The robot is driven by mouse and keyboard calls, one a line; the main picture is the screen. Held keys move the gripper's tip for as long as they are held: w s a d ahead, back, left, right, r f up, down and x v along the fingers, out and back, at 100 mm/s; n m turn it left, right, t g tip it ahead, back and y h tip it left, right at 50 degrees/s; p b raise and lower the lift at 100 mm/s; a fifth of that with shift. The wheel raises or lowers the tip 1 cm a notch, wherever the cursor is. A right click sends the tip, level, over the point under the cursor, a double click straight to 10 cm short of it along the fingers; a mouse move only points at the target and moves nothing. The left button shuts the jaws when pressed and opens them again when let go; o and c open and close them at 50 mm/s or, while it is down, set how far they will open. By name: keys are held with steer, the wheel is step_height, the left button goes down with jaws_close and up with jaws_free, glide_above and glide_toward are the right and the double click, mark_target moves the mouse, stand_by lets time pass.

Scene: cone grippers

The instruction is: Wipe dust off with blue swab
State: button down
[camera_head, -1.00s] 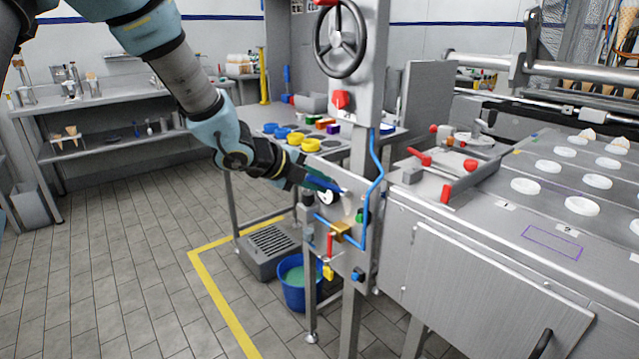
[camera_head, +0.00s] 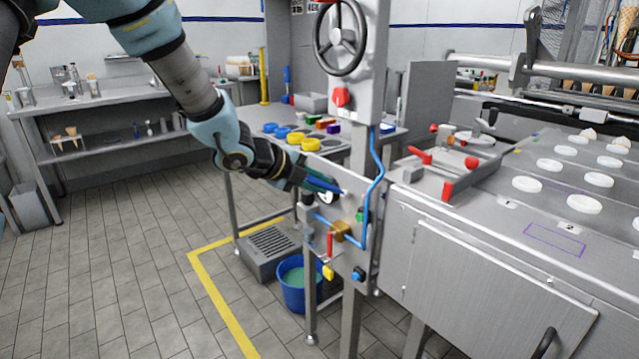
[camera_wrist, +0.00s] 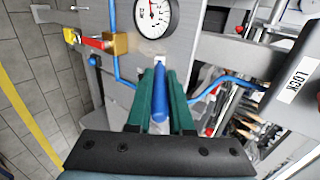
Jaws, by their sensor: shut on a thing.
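My gripper (camera_wrist: 161,100) has green fingers shut on the blue swab (camera_wrist: 159,92). It also shows in the head view (camera_head: 310,182) in front of a grey metal panel (camera_head: 350,205). The swab points away from the gripper, and its white tip (camera_wrist: 160,60) is at or very close to the panel, just below a round gauge (camera_wrist: 157,14). I cannot tell whether the tip touches. A faint brownish smudge (camera_wrist: 148,47), perhaps dust, shows on the panel by the tip. The swab (camera_head: 325,185) also shows in the head view.
A blue pipe (camera_head: 378,190), a brass valve with a red handle (camera_wrist: 95,42) and a "LOCK" label (camera_wrist: 299,80) are close around the gripper. A handwheel (camera_head: 340,38) is above. A blue bucket (camera_head: 292,285) stands below. Open tiled floor lies to the left.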

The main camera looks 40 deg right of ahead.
step_height(320, 180, down, 6)
steer(key=b, duration=0.5)
steer(key=shift+a+r, duration=0.1)
steer(key=shift+a, duration=0.05)
stand_by(0.3)
steer(key=shift+w+a+b, duration=0.2)
steer(key=shift+a+b, duration=0.15)
steer(key=shift+a, duration=2.55)
steer(key=shift+a, duration=0.1)
steer(key=shift+w+a, duration=0.1)
steer(key=shift+a, duration=1.3)
